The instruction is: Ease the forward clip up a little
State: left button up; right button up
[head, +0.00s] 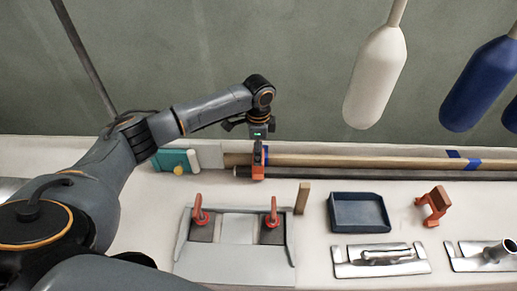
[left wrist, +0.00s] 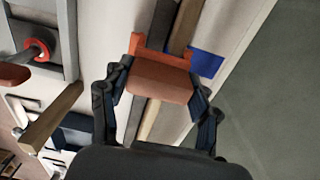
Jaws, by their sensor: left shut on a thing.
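An orange clip (head: 258,172) sits around a long wooden batten (head: 350,160) and the dark strip (head: 330,175) beside it, at the back of the bench. My left gripper (head: 258,152) reaches down from above and is shut on this clip. In the left wrist view the clip (left wrist: 160,78) lies between the two fingers of the left gripper (left wrist: 160,88). A blue tape band (left wrist: 206,62) shows right beside the clip there. A second orange clip (head: 434,205) stands loose on the bench at the right. My right gripper is not in view.
A grey tray with two red-handled parts (head: 235,257) stands in front, with a small wooden block (head: 302,198) beside it. A dark blue tray (head: 358,212) and metal fittings (head: 382,258) lie to the right. White (head: 377,75) and blue (head: 478,85) fenders hang above.

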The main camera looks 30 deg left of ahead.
pick_arm(q)
jog(key=shift+w+r+p, duration=0.1)
jog(key=shift+r+p, duration=0.35)
jog(key=shift+r, duration=0.25)
jog(key=o, duration=1.3)
jog(key=shift+c, duration=0.2)
jog(key=o, duration=0.3)
jog(key=shift+f, duration=0.1)
